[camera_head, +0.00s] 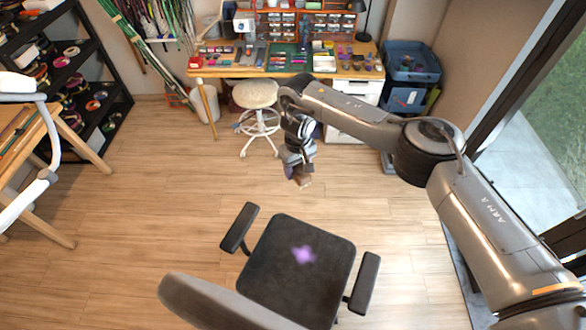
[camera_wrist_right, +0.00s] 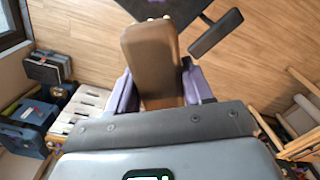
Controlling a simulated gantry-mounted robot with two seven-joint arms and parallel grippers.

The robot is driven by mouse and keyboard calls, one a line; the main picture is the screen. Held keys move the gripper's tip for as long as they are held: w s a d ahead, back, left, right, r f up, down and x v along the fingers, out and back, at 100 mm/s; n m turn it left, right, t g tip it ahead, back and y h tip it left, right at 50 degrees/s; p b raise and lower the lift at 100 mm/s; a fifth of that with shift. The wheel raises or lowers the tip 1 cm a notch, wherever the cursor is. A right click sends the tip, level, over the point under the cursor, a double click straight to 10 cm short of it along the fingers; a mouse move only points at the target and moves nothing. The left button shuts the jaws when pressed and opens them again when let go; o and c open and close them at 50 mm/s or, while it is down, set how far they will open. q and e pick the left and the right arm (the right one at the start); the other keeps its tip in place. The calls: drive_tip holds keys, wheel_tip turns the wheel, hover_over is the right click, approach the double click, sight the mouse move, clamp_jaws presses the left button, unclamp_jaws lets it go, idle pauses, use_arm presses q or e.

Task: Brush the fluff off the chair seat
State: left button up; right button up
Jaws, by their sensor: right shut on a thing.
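A dark office chair (camera_head: 270,285) stands at the bottom middle of the head view, its backrest toward me. A soft purple patch of fluff (camera_head: 303,254) lies near the middle of its seat. My right gripper (camera_head: 299,168) is above and beyond the seat, apart from it. It is shut on a brown brush (camera_wrist_right: 150,55), which fills the space between its purple fingers in the right wrist view. The brush also shows small at the gripper's tip in the head view (camera_head: 303,181). My left gripper is not in view.
A white round stool (camera_head: 255,94) stands before a cluttered workbench (camera_head: 225,73). Blue bins (camera_head: 411,62) are at the back right. A black shelf of spools (camera_head: 98,60) and a wooden-legged table (camera_head: 60,218) are at left. The floor around the chair is clear.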

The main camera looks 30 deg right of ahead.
drive_tip(key=s+d+f+m+b, duration=0.1)
drive_tip(key=s+d+f+b, duration=0.1)
drive_tip(key=f+b, duration=1.1)
drive_tip(key=s+d+f+m+b, duration=0.1)
drive_tip(key=d+f+b, duration=0.2)
drive_tip(key=f+b, duration=1)
drive_tip(key=b, duration=1)
approach(316, 255)
drive_tip(key=shift+m, duration=0.5)
wheel_tip(316, 255, down, 4)
drive_tip(key=b, duration=0.7)
drive_tip(key=shift+d+f, duration=0.1)
drive_tip(key=shift+f, duration=0.1)
drive_tip(key=shift+f, duration=0.6)
drive_tip(key=shift+f+b, duration=0.3)
drive_tip(key=shift+f, duration=0.05)
